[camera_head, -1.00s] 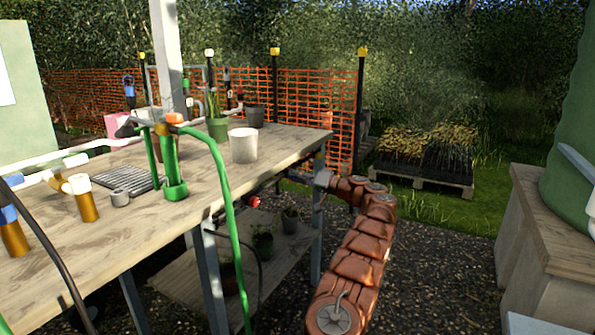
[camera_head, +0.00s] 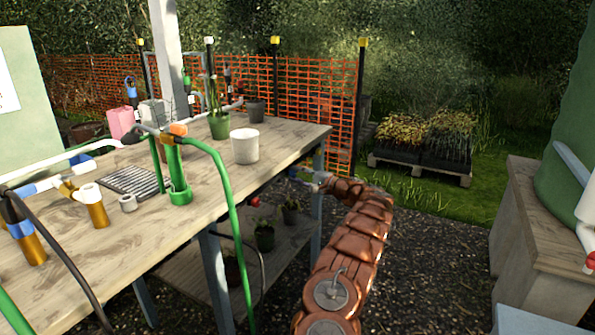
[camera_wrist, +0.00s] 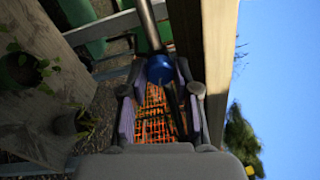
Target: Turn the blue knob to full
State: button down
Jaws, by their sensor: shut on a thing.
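The blue knob (camera_wrist: 160,68) shows in the wrist view as a round blue piece at the end of a metal pipe. It sits between the two fingers of my gripper (camera_wrist: 159,80), which is shut on it. How far the knob is turned cannot be read. In the head view my gripper (camera_head: 314,181) is at the table's far right corner, just below the top, at the end of my copper-coloured arm. The knob is too small there to make out clearly.
The wooden table (camera_head: 290,142) carries a white pot (camera_head: 245,147), a green tube holder (camera_head: 180,196) and several pipes. A green hose (camera_head: 232,215) hangs over its front edge. Potted plants stand on the lower shelf (camera_head: 190,268). Gravel (camera_head: 430,245) lies clear to the right.

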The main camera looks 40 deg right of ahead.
jog(key=m+p, duration=0.1)
jog(key=m, duration=0.1)
jog(key=m+p, duration=0.1)
jog(key=shift+r+m, duration=0.2)
jog(key=shift+m, duration=0.2)
jog(key=m+p, duration=0.2)
jog(key=m, duration=0.1)
jog(key=shift+m+h, duration=0.4)
jog(key=m+p, duration=0.2)
jog(key=m, duration=0.2)
jog(key=shift+f+m+p, duration=0.1)
jog(key=shift+m+p, duration=0.55)
jog(key=shift+m, duration=0.55)
jog(key=c, duration=0.9)
grip_release()
jog(key=shift+o, duration=0.2)
